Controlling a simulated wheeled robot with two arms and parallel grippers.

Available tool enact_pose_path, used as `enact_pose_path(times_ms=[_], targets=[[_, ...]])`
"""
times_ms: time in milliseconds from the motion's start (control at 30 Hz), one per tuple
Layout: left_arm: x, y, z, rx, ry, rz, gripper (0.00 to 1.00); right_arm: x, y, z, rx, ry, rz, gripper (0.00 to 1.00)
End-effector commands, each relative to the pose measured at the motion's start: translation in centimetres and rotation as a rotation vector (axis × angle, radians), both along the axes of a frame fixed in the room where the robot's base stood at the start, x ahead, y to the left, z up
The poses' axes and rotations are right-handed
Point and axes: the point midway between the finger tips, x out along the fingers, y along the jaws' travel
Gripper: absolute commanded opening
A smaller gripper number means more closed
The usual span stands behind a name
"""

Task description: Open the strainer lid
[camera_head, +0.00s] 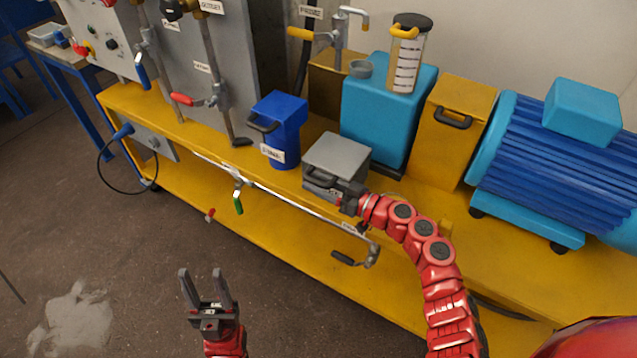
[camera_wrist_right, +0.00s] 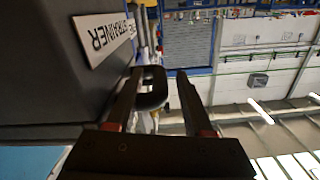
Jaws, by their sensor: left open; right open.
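The strainer is a grey box with a flat lid (camera_head: 338,153) on the yellow bench. In the right wrist view its dark front (camera_wrist_right: 60,60) carries a STRAINER label (camera_wrist_right: 103,38), and a dark loop handle (camera_wrist_right: 154,88) sticks out. My right gripper (camera_head: 335,189) is at the strainer's front. In its wrist view the right gripper (camera_wrist_right: 160,74) is open, with the handle between its fingers, nearer the left finger; I cannot tell if they touch. The lid looks down. My left gripper (camera_head: 201,274) is open and empty, over the floor in front of the bench.
A blue box with a handle (camera_head: 278,128) stands left of the strainer. A light-blue tank (camera_head: 385,115), a yellow box (camera_head: 452,140) and a blue motor (camera_head: 550,155) stand behind and right. A pipe with a green-handled valve (camera_head: 239,204) runs along the bench front.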

Motion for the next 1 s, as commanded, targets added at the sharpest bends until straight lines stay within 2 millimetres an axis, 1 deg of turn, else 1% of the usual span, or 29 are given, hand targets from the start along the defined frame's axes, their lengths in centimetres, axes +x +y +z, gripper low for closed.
enact_pose_path(times_ms=[200,267,300,367,500,1000], targets=[[0.0,0.0,0.0,0.0,0.0,0.0,0.5,0.01,0.03,-0.02,0.001,0.001,0.0,0.52],[0.0,0.0,0.0,0.0,0.0,0.0,0.5,0.01,0.03,-0.02,0.0,0.0,0.0,0.43],[0.0,0.0,0.0,0.0,0.0,0.0,0.5,0.01,0.02,-0.01,0.0,0.0,0.0,0.36],[0.0,0.0,0.01,0.0,0.0,0.0,0.5,0.01,0.02,-0.02,0.001,0.001,0.0,0.25],[0.0,0.0,0.0,0.0,0.0,0.0,0.5,0.01,0.0,-0.02,0.001,0.001,0.0,0.0],[0.0,0.0,0.01,0.0,0.0,0.0,0.5,0.01,0.0,-0.01,0.001,0.001,0.0,0.0]])
